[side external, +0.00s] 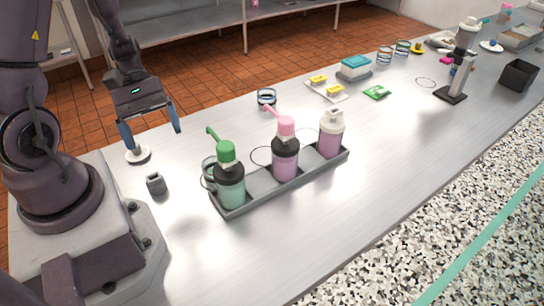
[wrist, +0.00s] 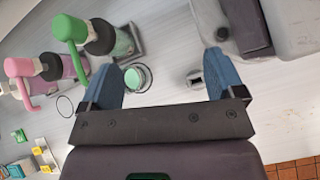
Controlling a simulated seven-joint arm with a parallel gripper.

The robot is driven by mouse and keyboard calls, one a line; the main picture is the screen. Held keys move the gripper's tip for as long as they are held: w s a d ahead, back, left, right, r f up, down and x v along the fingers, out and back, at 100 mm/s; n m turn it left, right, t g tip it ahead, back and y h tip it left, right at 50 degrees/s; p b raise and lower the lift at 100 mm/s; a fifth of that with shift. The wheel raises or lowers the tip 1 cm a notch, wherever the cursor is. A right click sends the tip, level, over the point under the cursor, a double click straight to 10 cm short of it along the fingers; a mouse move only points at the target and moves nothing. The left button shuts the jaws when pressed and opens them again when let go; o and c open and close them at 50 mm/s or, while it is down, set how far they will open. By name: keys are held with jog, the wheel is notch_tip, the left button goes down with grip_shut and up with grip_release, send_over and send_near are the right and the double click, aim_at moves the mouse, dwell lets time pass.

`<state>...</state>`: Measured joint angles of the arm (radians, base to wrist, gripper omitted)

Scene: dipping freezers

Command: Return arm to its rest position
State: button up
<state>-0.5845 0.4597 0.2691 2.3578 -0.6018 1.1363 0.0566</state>
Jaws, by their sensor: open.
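My gripper (side external: 150,132) hangs above the near left end of the metal table (side external: 330,225), with its blue fingers apart and nothing between them. A small white disc with a dark top (side external: 138,155) is just below the left finger in the side view. A small dark grey block (side external: 156,184) stands on the table in front of my gripper.
A grey tray (side external: 282,187) holds a green-capped bottle (side external: 230,180), a pink-topped bottle (side external: 285,150) and a white-capped bottle (side external: 331,133). Yellow items, a teal-lidded box (side external: 355,67) and a black bin (side external: 518,75) lie farther right.

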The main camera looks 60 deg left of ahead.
jog(key=w+d+r+m+t+y, duration=0.1)
jog(key=d+r+m+t+y, duration=0.2)
jog(key=r+m, duration=0.4)
jog(key=w+d+r+m+t+y, duration=0.1)
jog(key=d+r+m+t+y, duration=0.2)
jog(key=r, duration=0.9)
jog(key=d+m+y, duration=0.2)
jog(key=m+y, duration=0.1)
jog(key=m, duration=0.1)
jog(key=shift+d+r+m, duration=0.25)
jog(key=shift+r+m, duration=0.05)
jog(key=shift+m, duration=0.1)
